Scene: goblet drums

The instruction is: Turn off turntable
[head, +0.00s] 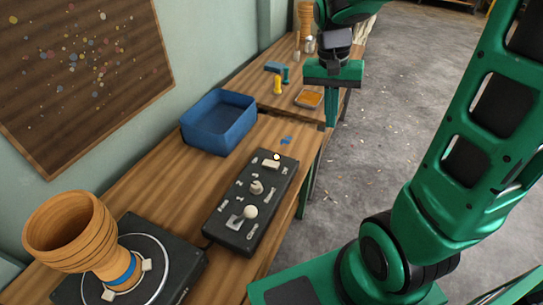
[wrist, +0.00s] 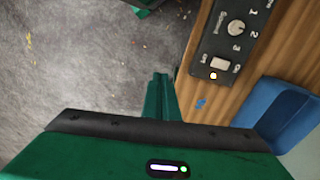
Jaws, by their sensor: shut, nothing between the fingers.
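The turntable (head: 168,247) is a dark slab with a round plate at the lower left of the head view. A wooden goblet drum (head: 72,231) stands on its plate. The black control box (head: 236,207) lies to its right, with a white-knobbed lever (head: 250,211), a speed knob (head: 256,187) and a pale on/off switch (head: 270,163).
A blue bin (head: 218,123) stands on the table behind the box; a blue scrap (head: 286,140) lies near it. A farther table holds a yellow piece (head: 277,85), a tray (head: 309,98) and small items. Open floor (head: 375,130) lies right of the tables.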

